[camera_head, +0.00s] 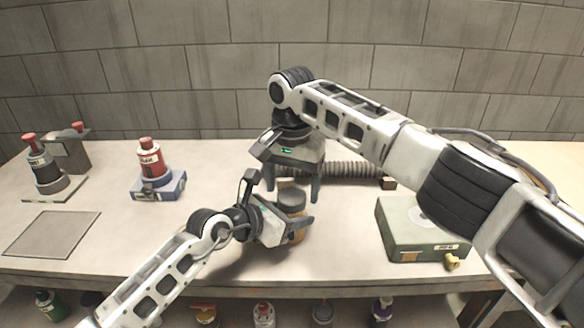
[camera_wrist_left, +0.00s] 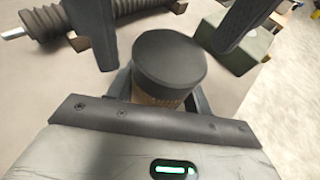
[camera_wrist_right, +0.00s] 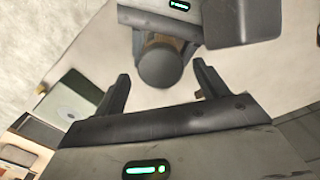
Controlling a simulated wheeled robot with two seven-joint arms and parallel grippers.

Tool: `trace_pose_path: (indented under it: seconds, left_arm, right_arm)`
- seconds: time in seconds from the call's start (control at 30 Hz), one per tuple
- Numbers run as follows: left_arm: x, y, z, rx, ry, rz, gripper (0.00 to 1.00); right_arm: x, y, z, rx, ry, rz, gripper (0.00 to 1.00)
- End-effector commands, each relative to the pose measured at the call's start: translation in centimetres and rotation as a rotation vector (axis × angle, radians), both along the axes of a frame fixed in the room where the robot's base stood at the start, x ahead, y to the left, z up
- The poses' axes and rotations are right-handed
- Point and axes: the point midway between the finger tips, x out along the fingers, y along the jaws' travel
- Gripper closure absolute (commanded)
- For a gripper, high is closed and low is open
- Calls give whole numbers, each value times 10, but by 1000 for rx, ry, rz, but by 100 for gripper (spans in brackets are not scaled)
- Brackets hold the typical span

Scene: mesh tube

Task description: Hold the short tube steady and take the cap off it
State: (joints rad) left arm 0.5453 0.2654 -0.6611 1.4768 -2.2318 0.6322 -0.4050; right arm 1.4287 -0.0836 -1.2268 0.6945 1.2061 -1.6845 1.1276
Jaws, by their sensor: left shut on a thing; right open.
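The short tube (camera_head: 297,233) stands upright on the table, tan-brown with a dark grey cap (camera_head: 291,197) seated on top. The cap fills the middle of the left wrist view (camera_wrist_left: 168,60), with a strip of the tan tube (camera_wrist_left: 160,101) below it. My left gripper (camera_head: 302,232) is shut around the tube body below the cap. My right gripper (camera_head: 293,192) is above, pointing down, with its fingers open on either side of the cap. In the right wrist view the round cap (camera_wrist_right: 160,66) lies just beyond the open fingertips, apart from them.
A ribbed grey hose (camera_head: 350,170) lies behind the grippers. A green box (camera_head: 405,236) stands on the right, a red bottle (camera_head: 150,160) on a blue base on the left. A flat grey plate (camera_head: 52,234) lies far left. Table front between plate and left arm is clear.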

Motion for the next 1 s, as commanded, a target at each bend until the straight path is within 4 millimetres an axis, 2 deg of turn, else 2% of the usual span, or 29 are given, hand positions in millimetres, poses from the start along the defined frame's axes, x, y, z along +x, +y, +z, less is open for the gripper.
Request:
trace_pose_path:
  seconds: [0.2,0.47,0.5,0.63,0.67,0.87,1.0]
  left_arm:
    - [0,1,-1,2,1,1,100]
    - [0,1,-1,2,1,1,100]
    - [0,1,-1,2,1,1,100]
    - [0,1,-1,2,1,1,100]
    - [0,1,-1,2,1,1,100]
    - [0,1,-1,2,1,1,100]
    - [0,1,-1,2,1,2,100]
  right_arm:
    - [0,0,-17,0,0,0,27]
    - [0,0,-19,0,0,0,27]
    - [0,0,-19,0,0,0,32]
    - [0,-1,-18,0,-1,0,69]
    - [0,-1,-18,0,-1,0,73]
    - [0,0,-18,0,0,26,74]
    - [0,-1,-18,1,1,187,74]
